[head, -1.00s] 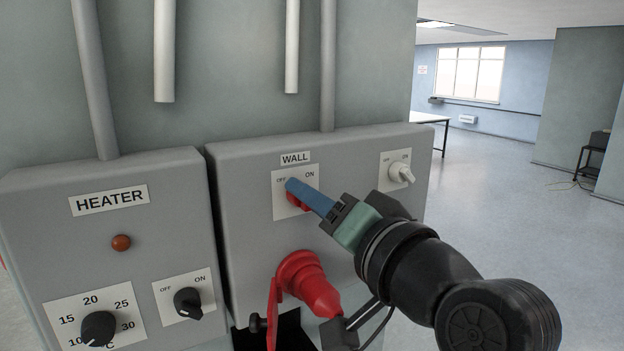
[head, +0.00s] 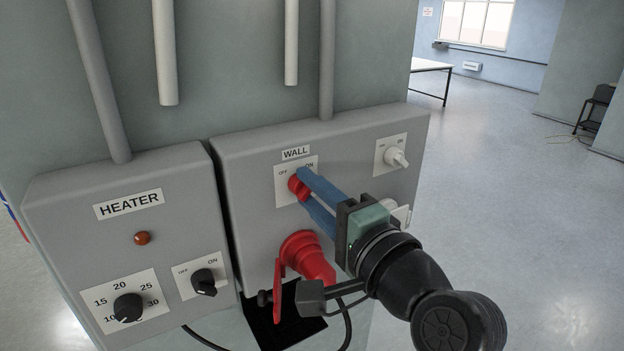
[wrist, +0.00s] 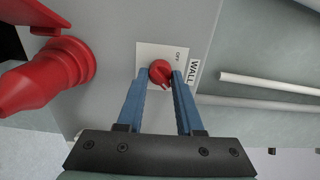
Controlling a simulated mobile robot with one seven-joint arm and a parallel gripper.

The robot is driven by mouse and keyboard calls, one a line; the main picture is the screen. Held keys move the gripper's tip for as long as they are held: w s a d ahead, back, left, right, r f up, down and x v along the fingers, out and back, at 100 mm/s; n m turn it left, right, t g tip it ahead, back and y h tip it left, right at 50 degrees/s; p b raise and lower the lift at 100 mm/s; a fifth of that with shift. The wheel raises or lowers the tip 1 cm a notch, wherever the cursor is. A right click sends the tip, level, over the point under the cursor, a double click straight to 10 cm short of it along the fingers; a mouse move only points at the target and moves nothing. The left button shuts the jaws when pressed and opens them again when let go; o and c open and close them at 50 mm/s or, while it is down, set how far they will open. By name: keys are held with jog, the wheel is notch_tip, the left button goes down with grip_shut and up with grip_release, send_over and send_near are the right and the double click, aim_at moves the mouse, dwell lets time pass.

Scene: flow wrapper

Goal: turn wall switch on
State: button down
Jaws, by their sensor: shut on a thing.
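The wall switch is a red rotary knob (head: 296,188) on a white OFF/ON plate (head: 283,195), under the WALL label (head: 296,154) on a grey box. My gripper (head: 304,185) has its blue fingers on either side of the knob and is shut on it. In the wrist view the red knob (wrist: 160,72) sits between the two fingertips (wrist: 160,74). OFF is readable there, while ON is hidden behind a finger. In the head view a finger lies close below the ON mark. The knob's exact pointing direction is partly hidden.
A large red plug and socket (head: 307,258) sticks out just below the switch. A white switch (head: 396,157) is to the right on the same box. The HEATER box (head: 125,235), with black knobs, stands at left. Open floor lies to the right.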

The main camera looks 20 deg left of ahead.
dwell(0.4)
jog(key=c, duration=0.6)
grip_release()
jog(key=shift+o, duration=0.2)
jog(key=b+v, duration=0.5)
jog(key=v, duration=0.8)
